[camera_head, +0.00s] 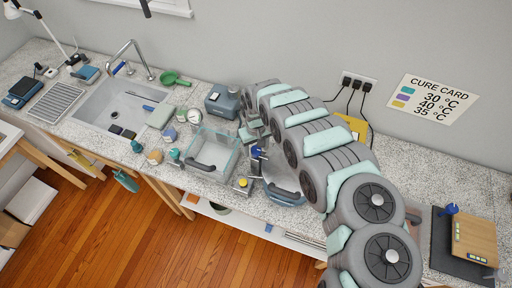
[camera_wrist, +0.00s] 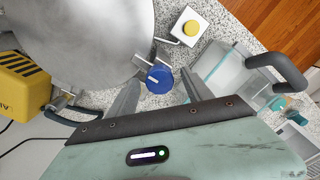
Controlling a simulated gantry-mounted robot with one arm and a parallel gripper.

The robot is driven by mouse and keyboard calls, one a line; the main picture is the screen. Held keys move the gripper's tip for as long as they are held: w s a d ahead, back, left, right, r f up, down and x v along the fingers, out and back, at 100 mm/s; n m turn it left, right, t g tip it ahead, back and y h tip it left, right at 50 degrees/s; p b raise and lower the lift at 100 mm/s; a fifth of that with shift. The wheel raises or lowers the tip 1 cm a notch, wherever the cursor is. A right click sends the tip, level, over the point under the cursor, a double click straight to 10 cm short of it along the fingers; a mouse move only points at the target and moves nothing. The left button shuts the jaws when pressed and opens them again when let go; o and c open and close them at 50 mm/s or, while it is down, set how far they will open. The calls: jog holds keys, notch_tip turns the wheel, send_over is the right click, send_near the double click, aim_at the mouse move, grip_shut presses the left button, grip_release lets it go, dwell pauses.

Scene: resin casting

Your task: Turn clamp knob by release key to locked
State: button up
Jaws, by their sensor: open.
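The clamp knob (camera_wrist: 159,80) is round and blue with a white pointer mark, beside the rim of a grey metal vessel (camera_wrist: 75,40) in the wrist view. The knob also shows in the head view (camera_head: 256,152), small and partly hidden. My gripper (camera_wrist: 161,77) is open, with one finger on each side of the knob. I cannot tell whether the fingers touch it. A yellow button on a white block (camera_wrist: 190,28), possibly the release key, sits near the knob. It also shows in the head view (camera_head: 243,183).
A clear box with a dark handle (camera_wrist: 225,72) stands close to the right finger. A second clamp (camera_wrist: 65,100) and a yellow striped unit (camera_wrist: 22,80) lie to the left. In the head view, my arm hides much of the bench right of the sink (camera_head: 100,105).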

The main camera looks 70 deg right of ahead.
aim_at(256, 149)
notch_tip(256, 149, up, 11)
dwell(0.7)
jog(key=shift+f, duration=0.1)
